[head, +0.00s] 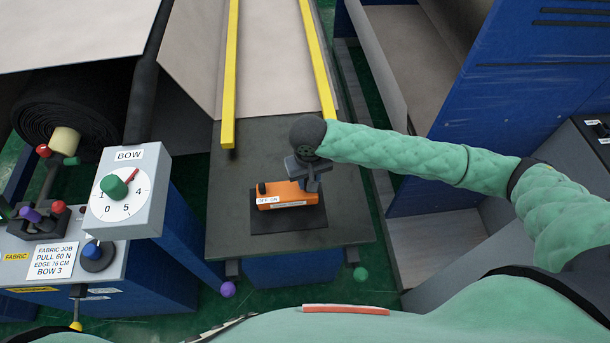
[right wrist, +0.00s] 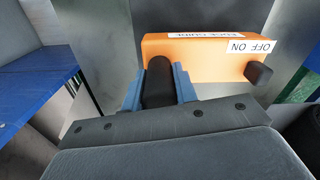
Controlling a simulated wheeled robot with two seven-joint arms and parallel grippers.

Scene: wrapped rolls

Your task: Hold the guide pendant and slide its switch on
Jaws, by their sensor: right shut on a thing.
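The orange guide pendant (head: 290,196) is at a black pad on the dark table, and I cannot tell whether it rests there or is slightly raised. Its OFF/ON label (head: 268,201) is at its left end. The black switch knob (head: 261,188) stands at the OFF side; it also shows in the right wrist view (right wrist: 258,74). My right gripper (head: 302,180) is over the pendant's right end. In the right wrist view its blue jaws (right wrist: 159,88) are shut on a black grip (right wrist: 158,80) at the pendant's side. My left gripper is not in view.
The dark table (head: 235,180) has free room around the pad. Yellow rails (head: 230,75) run at the back. A BOW dial box (head: 128,195) and a control panel with coloured knobs stand at left. A blue machine (head: 520,90) stands at right.

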